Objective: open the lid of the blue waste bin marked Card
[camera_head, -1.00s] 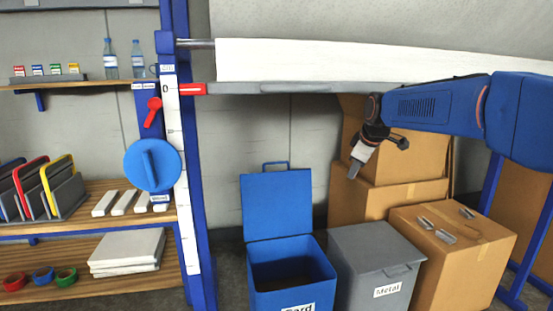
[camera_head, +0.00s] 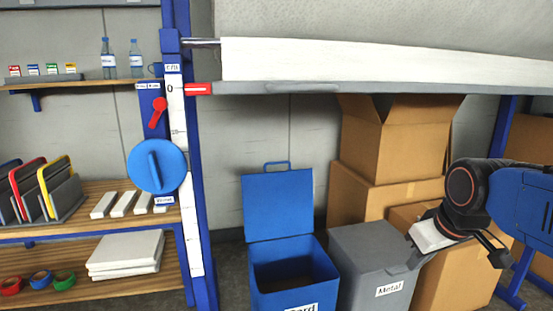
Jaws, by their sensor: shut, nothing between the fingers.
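The blue waste bin (camera_head: 290,272) marked Card stands on the floor at the bottom middle of the head view. Its label is partly cut off by the lower edge. Its blue lid (camera_head: 278,205) stands upright at the back, with the handle (camera_head: 276,165) on top, so the bin is open and its dark inside shows. My gripper (camera_head: 414,262) is shut and empty. It is to the right of the blue bin and appears over the right side of the grey bin; I cannot tell whether it touches it.
The grey bin (camera_head: 365,250) marked Metal stands right beside the blue one, its lid closed. Cardboard boxes (camera_head: 385,205) are stacked behind and to the right. A blue post (camera_head: 204,200) and wooden shelves (camera_head: 110,270) stand at the left.

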